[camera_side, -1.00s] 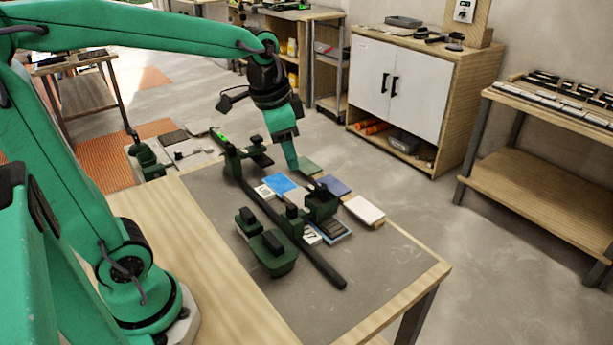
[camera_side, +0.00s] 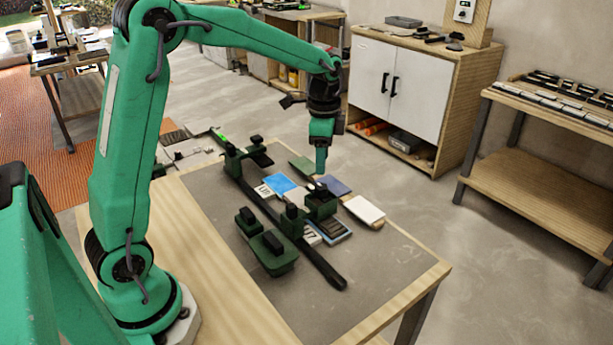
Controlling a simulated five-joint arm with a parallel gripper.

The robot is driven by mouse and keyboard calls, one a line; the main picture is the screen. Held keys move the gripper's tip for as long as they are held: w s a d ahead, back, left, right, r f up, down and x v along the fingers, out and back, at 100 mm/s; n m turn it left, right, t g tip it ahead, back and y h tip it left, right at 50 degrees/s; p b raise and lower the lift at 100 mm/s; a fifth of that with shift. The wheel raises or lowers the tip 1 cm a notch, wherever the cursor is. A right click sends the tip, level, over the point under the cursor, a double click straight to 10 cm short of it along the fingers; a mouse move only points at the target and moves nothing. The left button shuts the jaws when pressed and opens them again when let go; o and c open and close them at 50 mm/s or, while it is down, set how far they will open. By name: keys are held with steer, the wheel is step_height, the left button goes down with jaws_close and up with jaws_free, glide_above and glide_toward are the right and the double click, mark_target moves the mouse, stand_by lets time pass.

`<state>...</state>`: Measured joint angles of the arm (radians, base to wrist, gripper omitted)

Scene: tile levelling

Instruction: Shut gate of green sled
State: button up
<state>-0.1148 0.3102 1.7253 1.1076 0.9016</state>
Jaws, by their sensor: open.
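A dark green sled (camera_side: 294,221) sits on a long dark rail (camera_side: 322,263) that runs diagonally across the grey work surface. A dark green open-topped box (camera_side: 320,205) is on its right side. A gate cannot be made out clearly at this size. My gripper (camera_side: 321,168) points straight down just above and behind the box, apart from it as far as I can see. Its jaws are open, with the fingers nearly edge-on to the camera, and nothing shows between them. A second dark green part (camera_side: 245,158) sits at the rail's far end.
Blue (camera_side: 283,184), dark blue (camera_side: 337,186), green (camera_side: 302,168) and white (camera_side: 364,209) tiles lie around the sled. The front of the table (camera_side: 375,290) is clear.

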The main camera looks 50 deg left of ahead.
mark_target(321, 186)
steer(key=shift+f, duration=0.1)
steer(key=shift+f, duration=3.8)
steer(key=shift+c, duration=0.4)
steer(key=c, duration=0.9)
